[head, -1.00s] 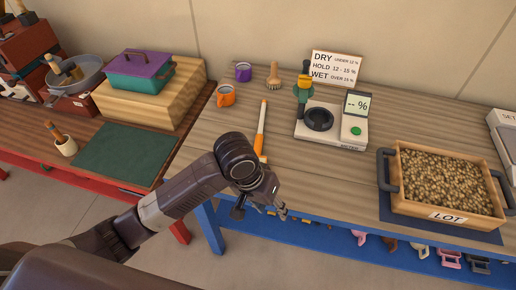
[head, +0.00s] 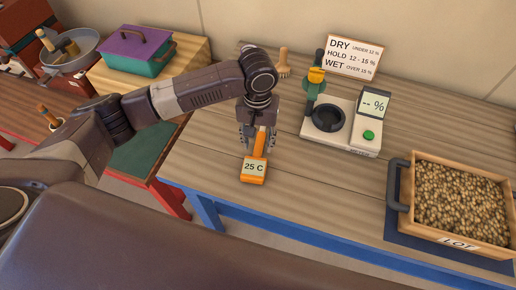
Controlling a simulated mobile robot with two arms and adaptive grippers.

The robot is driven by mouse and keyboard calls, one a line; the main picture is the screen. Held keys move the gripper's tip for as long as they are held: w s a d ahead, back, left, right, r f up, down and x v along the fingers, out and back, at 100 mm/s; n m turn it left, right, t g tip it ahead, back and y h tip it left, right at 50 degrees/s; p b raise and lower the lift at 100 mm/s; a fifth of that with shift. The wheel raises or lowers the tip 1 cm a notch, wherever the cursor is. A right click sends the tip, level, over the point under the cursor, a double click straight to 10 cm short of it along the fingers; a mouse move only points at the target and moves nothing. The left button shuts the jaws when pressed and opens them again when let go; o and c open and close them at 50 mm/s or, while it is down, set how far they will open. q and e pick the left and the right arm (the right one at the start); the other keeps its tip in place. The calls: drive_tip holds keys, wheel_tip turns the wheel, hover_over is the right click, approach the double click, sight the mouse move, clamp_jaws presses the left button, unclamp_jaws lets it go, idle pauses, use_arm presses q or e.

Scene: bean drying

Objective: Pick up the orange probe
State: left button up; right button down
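The orange probe (head: 254,171) lies near the front edge of the wooden table, with a display reading "25 C" facing me. Its narrow upper part passes up between the fingers of my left gripper (head: 258,147), and its far end is hidden behind the gripper and wrist. My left gripper points down, one finger on each side of the probe. I cannot tell whether the fingers press on it or whether it is clear of the table. My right gripper is not in view.
A moisture meter (head: 367,147) with a green button stands right of the probe, before a DRY/HOLD/WET sign (head: 353,58). A brush (head: 283,64) is behind my wrist. A wooden crate (head: 433,227) of beans marked LOT stands at the right. The table between probe and crate is clear.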

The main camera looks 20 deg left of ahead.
sight(258, 149)
use_arm(q)
drive_tip(key=f, duration=0.3)
drive_tip(key=shift+w+p, duration=0.25)
drive_tip(key=shift+p, duration=0.1)
drive_tip(key=shift+a+f, duration=0.1)
drive_tip(key=shift+f, duration=0.45)
drive_tip(key=c, duration=0.7)
drive_tip(key=shift+r, duration=0.1)
clamp_jaws()
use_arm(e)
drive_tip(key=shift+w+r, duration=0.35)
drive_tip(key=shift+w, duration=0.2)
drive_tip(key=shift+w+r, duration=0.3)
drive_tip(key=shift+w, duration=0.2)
